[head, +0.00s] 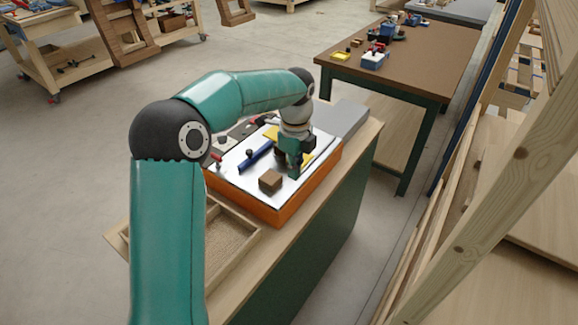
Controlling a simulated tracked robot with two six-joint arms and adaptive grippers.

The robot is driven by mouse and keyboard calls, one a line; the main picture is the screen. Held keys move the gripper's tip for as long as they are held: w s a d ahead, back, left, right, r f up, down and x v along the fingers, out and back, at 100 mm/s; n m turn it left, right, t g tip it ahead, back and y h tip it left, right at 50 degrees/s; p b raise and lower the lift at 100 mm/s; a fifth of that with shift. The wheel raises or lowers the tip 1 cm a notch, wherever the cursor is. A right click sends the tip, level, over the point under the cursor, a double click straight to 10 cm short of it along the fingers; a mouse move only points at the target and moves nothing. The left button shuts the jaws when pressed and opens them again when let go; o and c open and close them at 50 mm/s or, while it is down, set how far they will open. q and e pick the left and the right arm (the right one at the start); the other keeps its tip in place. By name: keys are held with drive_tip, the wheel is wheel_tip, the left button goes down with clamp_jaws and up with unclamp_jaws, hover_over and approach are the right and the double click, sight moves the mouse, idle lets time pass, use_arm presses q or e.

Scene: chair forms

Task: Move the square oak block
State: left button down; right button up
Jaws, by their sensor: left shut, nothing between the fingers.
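The square oak block (270,181) is a small brown block lying on the white top of an orange-sided box (249,203). It sits near the front of that top. My left gripper (294,172) points down just behind and to the right of the block, low over the white surface. Its fingers are shut with nothing between them. A small gap seems to separate it from the block; I cannot tell whether they touch. My right gripper is not in view.
A blue bar (255,156) and yellow pieces lie on the white top behind the block. A shallow wooden tray (243,247) stands at the front left of the bench. A timber frame (500,190) rises on the right. Another workbench (420,55) stands behind.

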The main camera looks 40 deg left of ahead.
sight(282, 191)
use_arm(q)
drive_tip(key=a+f, duration=0.1)
drive_tip(key=f, duration=0.1)
drive_tip(key=a+f+p, duration=0.1)
drive_tip(key=f, duration=0.1)
drive_tip(key=a+f, duration=0.1)
drive_tip(key=f, duration=0.2)
drive_tip(key=shift+s+a+f+p, duration=0.1)
drive_tip(key=shift+s+a+p, duration=0.05)
drive_tip(key=shift+p, duration=0.25)
drive_tip(key=shift+a, duration=0.35)
drive_tip(key=shift+f, duration=0.1)
drive_tip(key=shift+s+a, duration=0.1)
drive_tip(key=shift+a, duration=0.3)
drive_tip(key=a, duration=0.2)
drive_tip(key=a+p, duration=0.1)
drive_tip(key=a, duration=0.1)
drive_tip(key=a+p, duration=0.1)
drive_tip(key=a, duration=0.1)
drive_tip(key=shift+s+a, duration=0.4)
